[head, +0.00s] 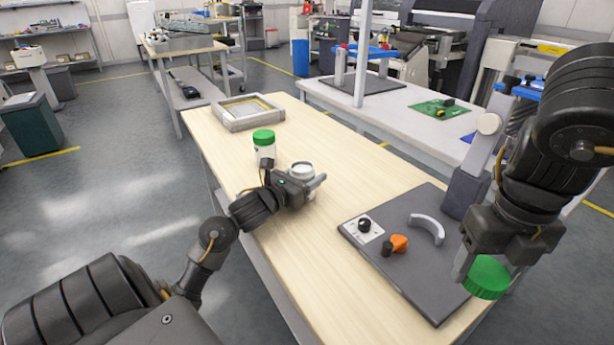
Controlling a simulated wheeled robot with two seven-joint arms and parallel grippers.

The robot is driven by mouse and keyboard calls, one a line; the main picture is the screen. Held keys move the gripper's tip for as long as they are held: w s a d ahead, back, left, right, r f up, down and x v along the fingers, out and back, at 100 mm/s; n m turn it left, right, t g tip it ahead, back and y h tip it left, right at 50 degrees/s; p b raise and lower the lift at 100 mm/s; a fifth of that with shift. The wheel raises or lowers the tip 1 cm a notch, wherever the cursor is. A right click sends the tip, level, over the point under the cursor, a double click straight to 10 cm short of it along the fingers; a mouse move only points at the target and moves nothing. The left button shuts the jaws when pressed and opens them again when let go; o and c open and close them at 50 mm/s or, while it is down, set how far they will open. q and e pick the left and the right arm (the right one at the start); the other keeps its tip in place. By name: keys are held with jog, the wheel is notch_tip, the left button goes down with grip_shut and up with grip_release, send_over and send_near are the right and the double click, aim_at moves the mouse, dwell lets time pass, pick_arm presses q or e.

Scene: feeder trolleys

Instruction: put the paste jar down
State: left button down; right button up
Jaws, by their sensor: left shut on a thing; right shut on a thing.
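The paste jar (302,170), pale and without a lid, is at my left gripper (296,175). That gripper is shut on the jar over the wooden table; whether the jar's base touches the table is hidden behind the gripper. A second jar (264,151) with a green lid stands upright just behind and left of it, partly covered by a finger. My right gripper (483,266) is shut on a green lid (487,278), held at the right near the dark board's front right corner.
The wooden table (330,150) is clear behind and right of the jars. A grey frame tray (248,112) lies at its far end. A dark board (405,275) at the near right carries a knob plate, an orange part and a grey curved handle.

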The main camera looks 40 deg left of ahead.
pick_arm(q)
jog(key=shift+r, duration=0.1)
jog(key=shift+f+b, duration=0.2)
jog(key=shift+b, duration=0.1)
jog(key=shift+c, duration=2.1)
grip_release()
jog(key=shift+s+r+p, duration=0.2)
jog(key=shift+p, duration=0.15)
jog(key=s, duration=1.1)
jog(key=shift+s+d, duration=0.1)
jog(key=shift+s, duration=0.25)
